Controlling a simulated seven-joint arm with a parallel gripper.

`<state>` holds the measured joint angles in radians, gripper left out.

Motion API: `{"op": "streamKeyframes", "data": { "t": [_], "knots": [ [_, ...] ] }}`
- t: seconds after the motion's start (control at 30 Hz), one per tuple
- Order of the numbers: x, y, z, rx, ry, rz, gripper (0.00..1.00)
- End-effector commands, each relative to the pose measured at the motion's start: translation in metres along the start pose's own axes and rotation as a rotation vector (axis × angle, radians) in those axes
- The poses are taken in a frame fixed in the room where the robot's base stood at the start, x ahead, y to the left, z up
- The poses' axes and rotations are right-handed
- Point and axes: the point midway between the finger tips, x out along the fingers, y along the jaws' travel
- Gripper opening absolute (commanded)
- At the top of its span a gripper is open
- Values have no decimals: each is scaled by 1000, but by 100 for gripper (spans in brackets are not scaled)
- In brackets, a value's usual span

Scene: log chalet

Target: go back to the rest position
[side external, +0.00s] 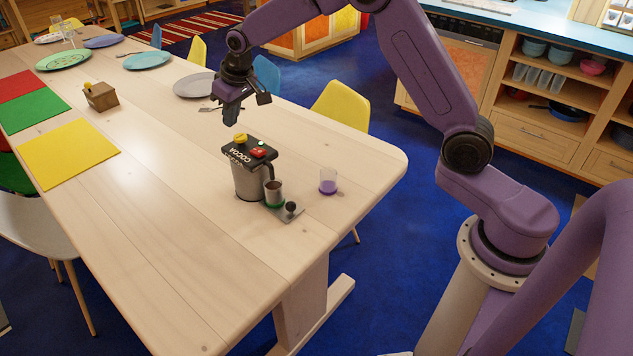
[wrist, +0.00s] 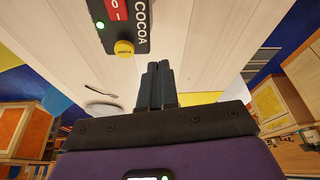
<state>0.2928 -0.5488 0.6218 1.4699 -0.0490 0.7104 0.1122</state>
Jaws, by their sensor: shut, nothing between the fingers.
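My gripper (side external: 231,116) is shut and empty. It hangs in the air above the wooden table (side external: 150,215), just behind and above the cocoa machine (side external: 247,178). In the wrist view my gripper's fingers (wrist: 156,85) are together, with nothing between them. The cocoa machine (wrist: 125,22) shows at the top of the wrist view, apart from the fingers. It has a black top lettered COCOA, a red switch, a yellow knob and a lit green light. A small cup (side external: 273,192) stands on its green-ringed base plate beside the machine.
A clear cup with purple (side external: 328,182) stands right of the machine. A grey plate (side external: 195,85) with cutlery lies behind my gripper. A small wooden box (side external: 101,96) and coloured mats (side external: 67,154) lie to the left. Chairs (side external: 342,105) line the far edge. The table's left front is clear.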

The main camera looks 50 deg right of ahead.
Motion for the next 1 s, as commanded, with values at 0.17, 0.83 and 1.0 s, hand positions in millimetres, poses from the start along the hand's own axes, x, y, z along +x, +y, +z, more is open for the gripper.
{"op": "streamKeyframes", "data": {
  "t": [0.17, 0.83, 1.0],
  "knots": [
    [-41, -47, 53, -144, -48, -44, 0],
    [-158, -86, 319, -698, -224, -157, 0],
    [-172, -67, 377, -822, -260, -171, 0]
  ]
}}
